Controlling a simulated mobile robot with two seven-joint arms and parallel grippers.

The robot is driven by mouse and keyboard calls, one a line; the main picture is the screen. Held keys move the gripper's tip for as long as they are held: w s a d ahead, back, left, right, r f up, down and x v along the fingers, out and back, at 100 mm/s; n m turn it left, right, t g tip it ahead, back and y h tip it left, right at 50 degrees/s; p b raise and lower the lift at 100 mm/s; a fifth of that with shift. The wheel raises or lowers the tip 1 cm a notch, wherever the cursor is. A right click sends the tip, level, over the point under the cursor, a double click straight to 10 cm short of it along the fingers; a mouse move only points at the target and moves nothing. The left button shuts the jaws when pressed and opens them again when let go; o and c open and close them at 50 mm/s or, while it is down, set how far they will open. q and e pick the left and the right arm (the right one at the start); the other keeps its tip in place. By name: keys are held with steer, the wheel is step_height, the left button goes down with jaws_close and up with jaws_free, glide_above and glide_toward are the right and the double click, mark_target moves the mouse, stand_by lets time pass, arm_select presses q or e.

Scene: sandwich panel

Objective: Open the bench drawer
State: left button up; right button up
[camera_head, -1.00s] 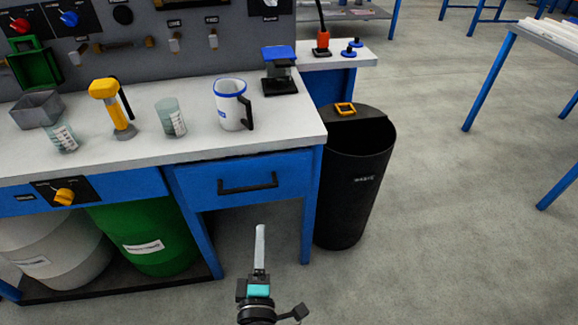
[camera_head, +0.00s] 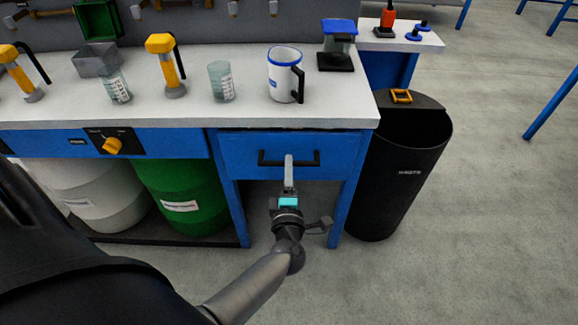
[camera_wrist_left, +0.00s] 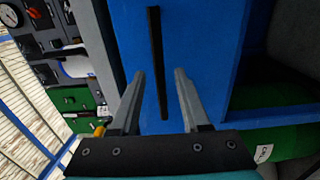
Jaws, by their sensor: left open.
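The bench drawer (camera_head: 241,152) is a blue front under the right end of the white bench top, and it looks shut. Its black bar handle (camera_head: 308,160) runs across the front; it also shows in the left wrist view as an upright bar (camera_wrist_left: 157,62). My left gripper (camera_head: 289,158) is in front of the drawer at handle height and hides the handle's middle. In the left wrist view its two fingers (camera_wrist_left: 160,72) are apart, one on each side of the handle line. Whether they touch the handle I cannot tell. My right gripper is not in view.
A black waste bin (camera_head: 403,175) stands right of the drawer. Green (camera_head: 180,185) and white (camera_head: 100,190) barrels stand below the bench at left. A blue-rimmed mug (camera_head: 283,75) sits on the bench top (camera_head: 330,108) above the drawer. Open floor lies in front.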

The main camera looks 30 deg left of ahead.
arm_select(q)
steer(key=shift+x, duration=1.35)
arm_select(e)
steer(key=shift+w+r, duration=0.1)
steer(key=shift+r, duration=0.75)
arm_select(q)
jaws_close()
